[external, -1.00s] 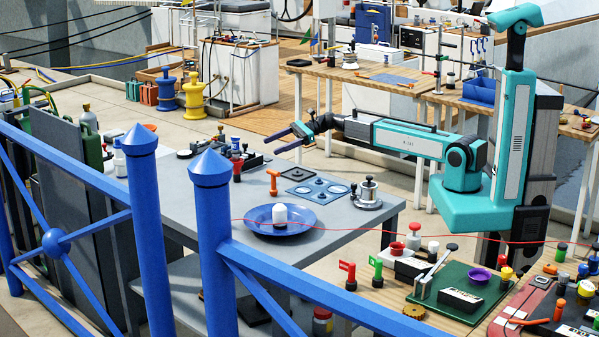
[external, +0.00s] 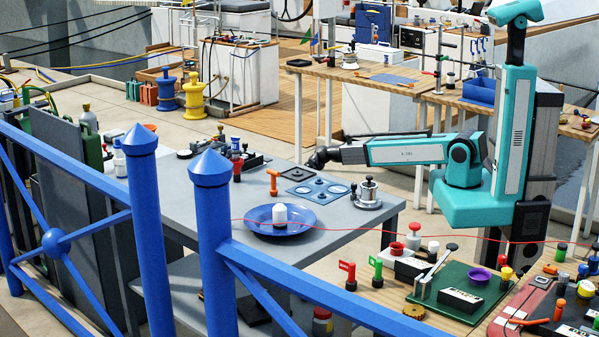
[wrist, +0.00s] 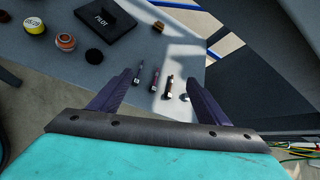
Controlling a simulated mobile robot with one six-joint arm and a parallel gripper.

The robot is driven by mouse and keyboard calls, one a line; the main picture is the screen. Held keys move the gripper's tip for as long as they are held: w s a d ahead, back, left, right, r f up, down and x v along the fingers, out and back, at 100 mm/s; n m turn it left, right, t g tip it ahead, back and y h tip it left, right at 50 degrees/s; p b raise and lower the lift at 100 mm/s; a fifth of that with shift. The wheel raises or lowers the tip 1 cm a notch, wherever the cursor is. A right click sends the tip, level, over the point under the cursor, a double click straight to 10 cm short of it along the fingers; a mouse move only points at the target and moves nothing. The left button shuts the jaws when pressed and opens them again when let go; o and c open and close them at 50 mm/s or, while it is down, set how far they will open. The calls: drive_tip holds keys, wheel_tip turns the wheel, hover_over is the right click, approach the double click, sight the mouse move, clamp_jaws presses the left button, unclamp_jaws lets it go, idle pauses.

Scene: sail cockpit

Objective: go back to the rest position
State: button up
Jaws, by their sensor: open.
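My gripper (wrist: 160,76) is open in the wrist view, its two dark fingers spread apart with nothing held between them. Past the fingers, several small dark and brown cylinders with light ends lie on a grey surface; they look apart from the fingers. In the external view my teal arm reaches left from its column, bent at the elbow, with the forearm nearly level. Its dark wrist end (external: 318,159) is above the right back part of the grey table (external: 352,229). The fingers cannot be made out there.
A blue plate (external: 262,233) with a white object (external: 279,213), a blue panel (external: 318,190) and a silver winch-like piece (external: 368,194) stand on the grey table. A black PILOT box (wrist: 105,18) shows in the wrist view. Blue railing (external: 211,245) stands in front.

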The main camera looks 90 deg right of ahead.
drive_tip(key=s+a+f+n+g+h+p, duration=0.1)
drive_tip(key=s+a+f+n+g, duration=0.4)
drive_tip(key=s+a+f, duration=0.45)
drive_tip(key=s+a+f+n+g+p, duration=0.1)
drive_tip(key=s+a+f+n+g, duration=0.3)
drive_tip(key=s+a+f+n, duration=0.55)
drive_tip(key=s+a+f+n+g+h, duration=0.1)
drive_tip(key=s+f+n, duration=0.2)
drive_tip(key=s, duration=0.3)
drive_tip(key=s+a+f+n+g+h+b, duration=0.1)
drive_tip(key=s+f+n+g+h, duration=0.1)
drive_tip(key=s, duration=0.5)
drive_tip(key=s+a+f+n+g+h, duration=0.1)
drive_tip(key=s+f+n+g+h, duration=0.1)
drive_tip(key=s+f+n, duration=0.2)
drive_tip(key=s+f, duration=0.1)
drive_tip(key=s, duration=0.2)
drive_tip(key=shift+s+a, duration=0.15)
drive_tip(key=shift+s, duration=0.1)
